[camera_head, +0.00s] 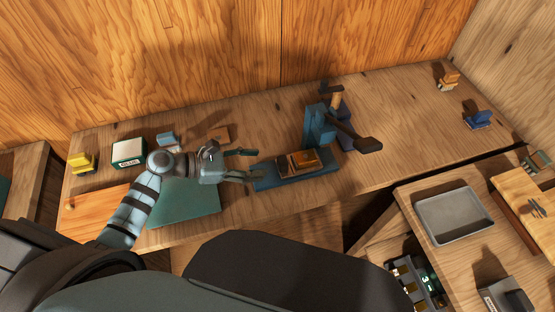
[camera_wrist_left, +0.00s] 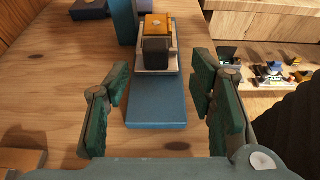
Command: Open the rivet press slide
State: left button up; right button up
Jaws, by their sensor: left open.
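The rivet press (camera_head: 317,128) stands on the workbench right of centre in the head view, with a blue upright and a dark lever arm. Its blue base plate (camera_head: 270,181) runs out toward my left gripper and also fills the middle of the left wrist view (camera_wrist_left: 157,103). The slide (camera_head: 287,168) sits on the base with an orange block (camera_head: 304,159) on it. In the left wrist view the slide (camera_wrist_left: 142,66) shows a dark front block. My left gripper (camera_head: 250,165) is open and empty, its fingers apart on either side of the base's near end. My right gripper is not seen.
A green mat (camera_head: 185,205) lies under my left arm. A white-and-green box (camera_head: 128,152) and yellow block (camera_head: 82,162) stand at the left. A grey tray (camera_head: 453,217) lies on the right-hand bench.

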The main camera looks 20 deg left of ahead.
aim_at(278, 162)
pick_arm(q)
jog(key=x, duration=0.8)
jog(key=shift+w+a+f, duration=0.15)
jog(key=shift+w+f, duration=0.1)
jog(key=shift+w, duration=0.1)
jog(key=shift+s+r, duration=0.15)
jog(key=shift+s, duration=0.1)
jog(key=shift+c, duration=0.2)
grip_shut()
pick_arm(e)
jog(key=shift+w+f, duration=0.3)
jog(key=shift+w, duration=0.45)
